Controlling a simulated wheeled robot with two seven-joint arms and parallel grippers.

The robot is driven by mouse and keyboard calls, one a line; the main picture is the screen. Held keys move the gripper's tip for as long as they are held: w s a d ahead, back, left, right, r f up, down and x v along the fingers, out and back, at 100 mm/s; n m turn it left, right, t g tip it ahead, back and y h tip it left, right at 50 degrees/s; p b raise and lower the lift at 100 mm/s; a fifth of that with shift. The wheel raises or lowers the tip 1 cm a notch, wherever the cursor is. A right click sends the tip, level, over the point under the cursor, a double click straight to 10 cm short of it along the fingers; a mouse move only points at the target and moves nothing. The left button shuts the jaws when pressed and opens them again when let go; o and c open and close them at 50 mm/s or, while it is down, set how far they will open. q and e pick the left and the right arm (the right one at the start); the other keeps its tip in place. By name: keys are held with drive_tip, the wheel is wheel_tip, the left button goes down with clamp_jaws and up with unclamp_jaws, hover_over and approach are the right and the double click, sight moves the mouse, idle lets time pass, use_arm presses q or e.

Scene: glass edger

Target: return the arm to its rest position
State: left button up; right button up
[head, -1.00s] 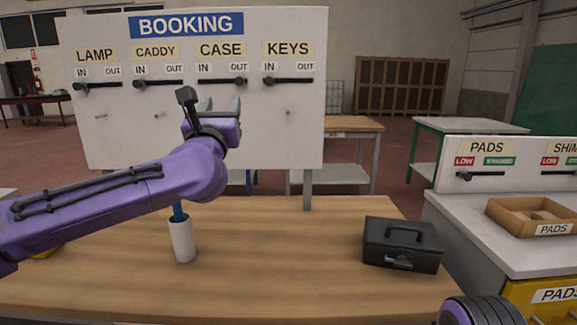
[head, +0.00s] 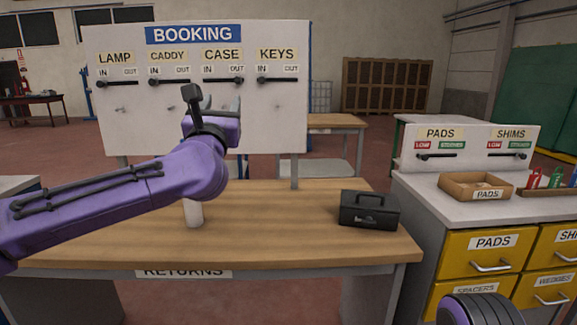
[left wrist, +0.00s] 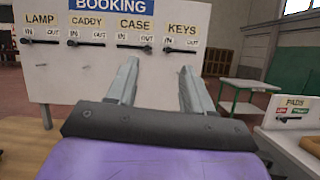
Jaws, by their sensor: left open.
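My left gripper (head: 221,108) is raised in front of the booking board (head: 200,120), at the end of my purple arm. It is open and nothing shows between its fingers; the left wrist view also shows the spread fingers (left wrist: 158,75) toward the board. My left arm stretches in from the left over the wooden bench (head: 290,215), not folded in. A purple and black part of my own body shows at the bottom right, but no right gripper is visible.
A black case (head: 369,209) stands on the bench's right. A white cup (head: 194,216) is partly hidden behind my arm. To the right is a cabinet with yellow drawers (head: 484,252) and a cardboard pads tray (head: 476,186). Red floor shows between bench and cabinet.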

use_arm(q)
drive_tip(key=s+d+f+m+g+h, duration=0.1)
drive_tip(key=d+f+m+g, duration=0.2)
drive_tip(key=f+m, duration=0.8)
drive_tip(key=d+f+m+g+h, duration=0.2)
drive_tip(key=d+f+m+g, duration=0.1)
drive_tip(key=f, duration=1.5)
drive_tip(key=s+a+f+m+g, duration=0.1)
drive_tip(key=s+f+m+g, duration=0.3)
drive_tip(key=f, duration=0.7)
drive_tip(key=s+a+f+m, duration=0.1)
drive_tip(key=s+f+m, duration=0.3)
drive_tip(key=f, duration=0.6)
drive_tip(key=s+a+f+m+g+y, duration=0.1)
drive_tip(key=s+a+f+m+g, duration=0.2)
drive_tip(key=s+f, duration=0.5)
drive_tip(key=s+a+f+g+y, duration=0.2)
drive_tip(key=s+a+f, duration=0.3)
drive_tip(key=s+f, duration=0.25)
drive_tip(key=s+a+f+m+g+y, duration=0.1)
drive_tip(key=s+a+f+g, duration=0.1)
drive_tip(key=s+a, duration=0.4)
drive_tip(key=s+a+f+m+g+y, duration=0.2)
drive_tip(key=s+a, duration=0.4)
drive_tip(key=s, duration=0.6)
drive_tip(key=shift+s+a+f, duration=0.2)
drive_tip(key=shift+s+f, duration=0.1)
drive_tip(key=shift+f, duration=0.35)
drive_tip(key=shift+w, duration=0.1)
